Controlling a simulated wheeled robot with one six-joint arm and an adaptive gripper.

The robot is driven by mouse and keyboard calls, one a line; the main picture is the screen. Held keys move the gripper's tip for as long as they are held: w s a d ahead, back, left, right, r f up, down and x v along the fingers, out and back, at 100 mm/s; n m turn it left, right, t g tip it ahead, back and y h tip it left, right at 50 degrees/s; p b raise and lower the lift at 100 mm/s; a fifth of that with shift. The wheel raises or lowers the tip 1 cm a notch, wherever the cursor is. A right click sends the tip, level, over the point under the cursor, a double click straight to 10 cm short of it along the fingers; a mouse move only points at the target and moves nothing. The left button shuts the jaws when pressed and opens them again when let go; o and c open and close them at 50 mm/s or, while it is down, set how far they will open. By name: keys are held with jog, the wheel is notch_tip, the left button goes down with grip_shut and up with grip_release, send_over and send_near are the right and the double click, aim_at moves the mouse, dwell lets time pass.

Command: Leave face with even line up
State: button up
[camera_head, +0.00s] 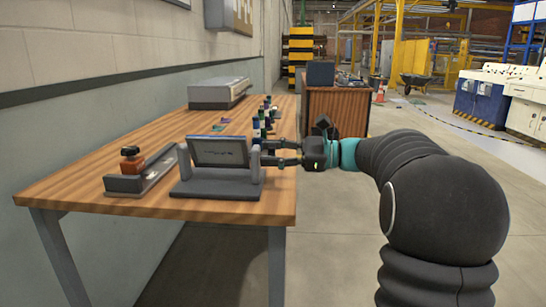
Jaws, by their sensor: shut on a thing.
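A dark grey panel (220,151) with a lighter border hangs between the two light uprights of a grey stand (215,190) on the wooden table. Its face toward me leans back slightly and carries a thin dark line of marks, too small to tell whether it is even. My gripper (268,153) reaches in from the right, with one finger above the other at the stand's right side. It is shut at the panel's right end; the exact contact is hidden by the fingers and the right upright. The panel's back face is hidden.
A grey bar with an orange block and black knob (132,160) lies left of the stand. Several small bottles or rollers (262,120) stand behind my gripper. A grey box machine (219,92) sits at the table's back. The table's front left is clear.

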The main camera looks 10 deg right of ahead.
jog(key=n+b, duration=0.1)
jog(key=n, duration=0.1)
jog(key=n+b, duration=0.1)
jog(key=n, duration=0.1)
jog(key=n+b, duration=0.2)
jog(key=shift+s+f+n, duration=0.15)
jog(key=shift+f+n, duration=0.15)
jog(key=n+b, duration=0.3)
jog(key=n, duration=0.1)
jog(key=shift+a, duration=0.1)
jog(key=shift+n+b, duration=1.1)
jog(key=shift+n, duration=0.1)
jog(key=o, duration=1.2)
jog(key=shift+c, duration=0.2)
jog(key=shift+r, duration=0.1)
jog(key=v, duration=1.2)
